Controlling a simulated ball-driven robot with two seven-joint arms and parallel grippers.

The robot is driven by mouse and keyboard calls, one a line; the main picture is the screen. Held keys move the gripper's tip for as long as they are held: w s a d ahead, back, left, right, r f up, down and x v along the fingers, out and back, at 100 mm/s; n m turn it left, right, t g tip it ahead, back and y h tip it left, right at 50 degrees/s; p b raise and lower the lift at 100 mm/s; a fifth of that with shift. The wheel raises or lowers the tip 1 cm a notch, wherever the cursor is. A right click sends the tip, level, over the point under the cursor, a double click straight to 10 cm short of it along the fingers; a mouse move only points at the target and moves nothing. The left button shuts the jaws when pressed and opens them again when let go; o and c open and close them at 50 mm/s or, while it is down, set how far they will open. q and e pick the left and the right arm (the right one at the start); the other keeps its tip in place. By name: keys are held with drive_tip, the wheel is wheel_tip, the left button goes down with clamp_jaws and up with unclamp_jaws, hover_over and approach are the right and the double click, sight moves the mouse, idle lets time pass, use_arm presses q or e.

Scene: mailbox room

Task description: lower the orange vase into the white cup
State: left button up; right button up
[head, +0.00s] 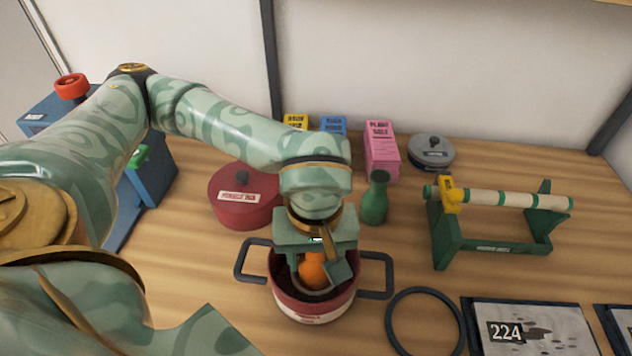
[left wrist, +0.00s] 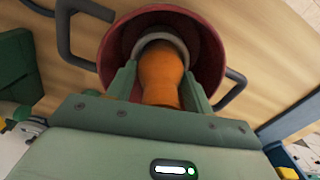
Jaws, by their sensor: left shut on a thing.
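My left gripper (head: 318,272) is shut on the orange vase (head: 313,270), pointing down over a red pot. In the left wrist view the vase (left wrist: 160,78) sits between the two green fingers (left wrist: 160,85), its far end inside a pale ring. This ring, which looks like the rim of the white cup (left wrist: 179,43), lies within the red pot's opening. I cannot tell how deep the vase reaches or whether it touches the cup. My right gripper is not in view.
The red pot (head: 315,308) has dark handles on both sides. Behind it stand a lidded red pot (head: 240,208) and a green bottle (head: 375,202). A green stand (head: 490,247) with a roller is at the right. A black ring (head: 394,318) lies at the pot's right.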

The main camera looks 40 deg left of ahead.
use_arm(q)
drive_tip(key=shift+f+b, duration=0.65)
drive_tip(key=shift+f, duration=0.25)
idle(0.4)
drive_tip(key=o, duration=1.2)
wheel_tip(320, 180, up, 16)
drive_tip(key=p, duration=0.4)
drive_tip(key=shift+r, duration=0.2)
drive_tip(key=shift+f, duration=0.1)
